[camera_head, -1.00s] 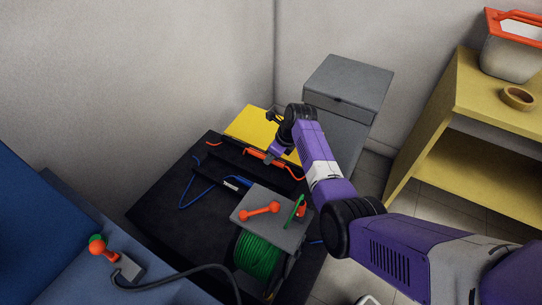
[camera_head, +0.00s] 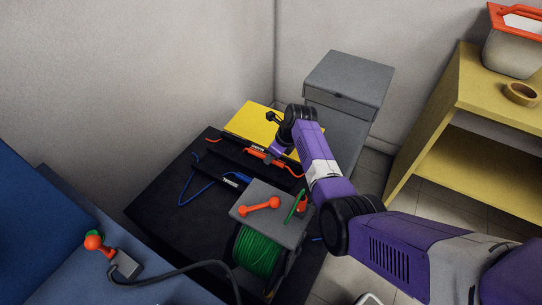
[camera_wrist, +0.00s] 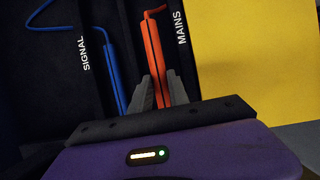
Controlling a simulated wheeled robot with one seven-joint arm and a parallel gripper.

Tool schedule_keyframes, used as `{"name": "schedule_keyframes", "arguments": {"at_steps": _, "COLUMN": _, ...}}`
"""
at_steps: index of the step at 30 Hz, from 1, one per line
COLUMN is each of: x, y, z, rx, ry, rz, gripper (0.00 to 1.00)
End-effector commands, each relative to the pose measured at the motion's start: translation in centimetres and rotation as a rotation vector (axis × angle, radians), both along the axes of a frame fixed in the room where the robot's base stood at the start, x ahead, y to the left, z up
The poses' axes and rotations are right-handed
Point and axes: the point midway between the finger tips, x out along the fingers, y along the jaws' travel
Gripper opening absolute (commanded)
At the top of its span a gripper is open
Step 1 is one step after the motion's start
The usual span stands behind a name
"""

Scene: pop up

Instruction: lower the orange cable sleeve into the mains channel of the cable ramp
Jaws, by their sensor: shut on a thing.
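My gripper (camera_wrist: 160,92) is shut on the orange cable sleeve (camera_wrist: 162,55), with a grey finger on each side of it. An orange cable tail curls from the sleeve's far end. The black cable ramp (camera_head: 230,153) lies with its yellow lid (camera_head: 250,121) open. In the wrist view the sleeve lines up just left of the MAINS label (camera_wrist: 181,27), along the mains channel. I cannot tell whether it is in the channel or slightly above. A blue sleeve (camera_wrist: 114,70) lies right of the SIGNAL label (camera_wrist: 85,53). In the head view my wrist partly hides the orange sleeve (camera_head: 262,156).
A cable reel (camera_head: 258,250) with green cable and a grey top stands in front of the ramp. An orange dumbbell-shaped piece (camera_head: 259,204) lies on it. A grey box (camera_head: 348,78) stands behind, a yellow shelf (camera_head: 440,150) to the right. The dark surface left of the ramp is mostly clear.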

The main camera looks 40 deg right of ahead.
Motion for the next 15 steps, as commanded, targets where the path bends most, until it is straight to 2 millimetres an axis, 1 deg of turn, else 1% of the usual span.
{"name": "schedule_keyframes", "arguments": {"at_steps": 15, "x": 0.02, "y": 0.00, "z": -0.65, "rx": 0.000, "ry": 0.000, "rz": 0.000, "gripper": 0.00}}
